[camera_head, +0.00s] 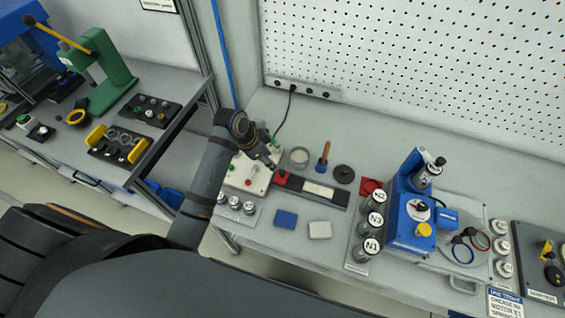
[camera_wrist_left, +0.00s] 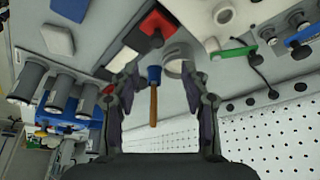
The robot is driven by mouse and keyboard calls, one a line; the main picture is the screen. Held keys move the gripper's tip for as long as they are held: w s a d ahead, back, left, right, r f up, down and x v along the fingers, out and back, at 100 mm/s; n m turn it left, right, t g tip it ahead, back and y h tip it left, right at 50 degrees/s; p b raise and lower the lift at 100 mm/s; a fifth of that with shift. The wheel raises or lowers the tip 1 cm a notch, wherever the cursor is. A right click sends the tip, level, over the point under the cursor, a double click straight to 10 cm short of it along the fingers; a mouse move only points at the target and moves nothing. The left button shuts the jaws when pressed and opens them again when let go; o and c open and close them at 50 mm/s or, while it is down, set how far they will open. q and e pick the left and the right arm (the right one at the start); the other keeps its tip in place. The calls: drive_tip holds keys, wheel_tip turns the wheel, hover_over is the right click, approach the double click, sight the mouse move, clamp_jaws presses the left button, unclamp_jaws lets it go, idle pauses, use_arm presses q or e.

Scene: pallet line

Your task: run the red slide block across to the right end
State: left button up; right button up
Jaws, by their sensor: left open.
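The red slide block (camera_head: 280,177) sits at the left end of a dark rail (camera_head: 338,198) with a pale plate (camera_head: 318,189) along its middle. In the left wrist view the red block (camera_wrist_left: 157,26) is near the top, beyond the fingertips. My left gripper (camera_head: 268,162) hangs just behind the block in the head view, above the bench. Its fingers (camera_wrist_left: 163,68) are apart and empty in the left wrist view, and they do not touch the block. My right gripper is in neither view.
Behind the rail stand a brush with a blue ferrule (camera_head: 322,163), a round dish (camera_head: 299,156) and a black disc (camera_head: 343,174). A red square piece (camera_head: 371,187) and labelled canisters (camera_head: 376,220) are off its right end. Blue (camera_head: 285,219) and white (camera_head: 320,230) blocks lie in front.

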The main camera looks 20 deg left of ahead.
sight(281, 172)
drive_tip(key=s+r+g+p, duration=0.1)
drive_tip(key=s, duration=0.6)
use_arm(q)
drive_tip(key=p+x, duration=0.1)
drive_tip(key=x, duration=0.8)
drive_tip(key=shift+d+f, duration=0.15)
drive_tip(key=shift+f, duration=0.2)
drive_tip(key=shift+s, duration=0.15)
drive_tip(key=shift+c, duration=0.3)
drive_tip(key=shift+f, duration=0.1)
drive_tip(key=shift+c, duration=2.5)
clamp_jaws()
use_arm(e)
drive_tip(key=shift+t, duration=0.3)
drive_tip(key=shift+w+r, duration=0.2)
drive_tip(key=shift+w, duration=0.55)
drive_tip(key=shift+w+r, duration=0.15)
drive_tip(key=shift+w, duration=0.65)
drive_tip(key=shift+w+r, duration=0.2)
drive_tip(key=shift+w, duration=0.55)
